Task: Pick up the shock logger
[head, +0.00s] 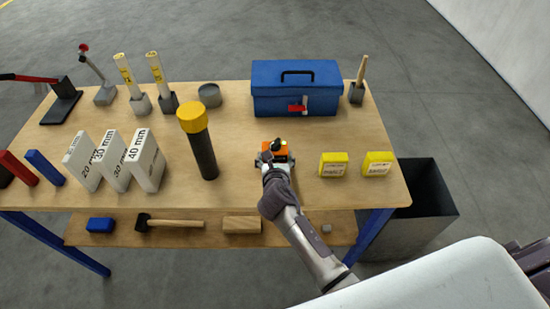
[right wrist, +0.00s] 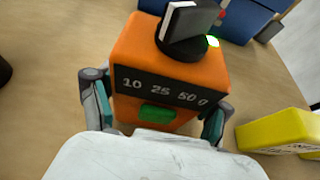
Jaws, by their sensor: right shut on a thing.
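The shock logger is an orange box (right wrist: 172,65) with a dark front band reading "10 25 50 g", a green button, a black knob on top and a lit green light. In the head view the orange shock logger (head: 281,148) is on the wooden table, right of the middle, mostly behind my right gripper. My right gripper (right wrist: 155,110) has one finger on each side of the logger's lower body and is shut on it. In the head view the right gripper (head: 268,163) reaches in from the front. Whether the logger touches the table is hard to tell. My left gripper is not in view.
A blue toolbox (head: 267,99) stands behind the logger. Two yellow boxes (head: 334,165) (head: 377,164) are to the right. A black cylinder with a yellow cap (head: 197,140) stands to the left, near white thickness blocks (head: 147,160). A dark bin (head: 425,215) stands beyond the table's right edge.

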